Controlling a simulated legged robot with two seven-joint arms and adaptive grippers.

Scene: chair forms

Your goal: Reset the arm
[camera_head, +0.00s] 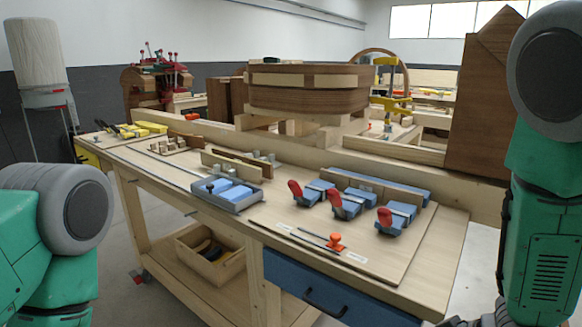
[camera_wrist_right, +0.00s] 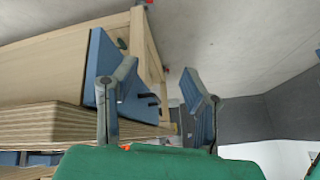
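My right gripper (camera_wrist_right: 158,100) is open in the right wrist view, with its two grey-blue fingers wide apart and nothing between them. Behind one finger is the blue drawer front of the workbench, but I cannot tell whether they touch. In the head view my right arm (camera_head: 545,200) hangs down the right edge, green with a grey joint. A dark part of it shows at the bottom edge, too cut off to read. My left arm (camera_head: 50,225) comes in at the lower left; its gripper is outside the picture.
A wooden workbench (camera_head: 405,292) stands ahead, with red-handled blue clamps (camera_head: 343,207), a blue-grey tray (camera_head: 226,196) and an orange-knobbed tool (camera_head: 334,242) on top. A blue drawer (camera_head: 330,295) faces me. A wooden box (camera_head: 210,258) sits on the lower shelf. Open floor lies left.

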